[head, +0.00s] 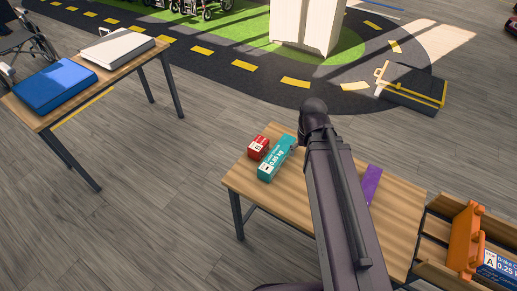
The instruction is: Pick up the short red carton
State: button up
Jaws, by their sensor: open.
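The short red carton (258,148) stands on the wooden table, near its far left corner. A white label shows on it. A longer teal carton (271,169) with white lettering, including "0.65 kg", is close to its right. I cannot tell whether the two touch. My arm crosses the table to the right of both cartons, and my gripper cannot be made out in the head view.
The wooden table (241,183) has bare room along its left front. A purple item (371,184) lies right of my arm, partly hidden. A slatted wooden bench (430,235) at right bears an orange object (466,240) and a blue-and-white box (497,267). Another table (128,66) holds two flat cases.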

jog(key=w+a+f+m+b, duration=0.35)
jog(key=w+a, duration=0.35)
jog(key=w, duration=0.5)
jog(key=m+b, duration=0.3)
send_over(258, 143)
notch_tip(258, 143, down, 3)
jog(key=shift+s+d, duration=0.1)
jog(key=shift+d, duration=0.15)
notch_tip(258, 143, down, 8)
jog(key=b, duration=0.8)
jog(key=shift+f, duration=0.25)
jog(key=shift+f, duration=0.15)
jog(key=shift+a+f+b, duration=0.15)
jog(key=shift+f+b, duration=2.4)
jog(key=shift+b, duration=0.2)
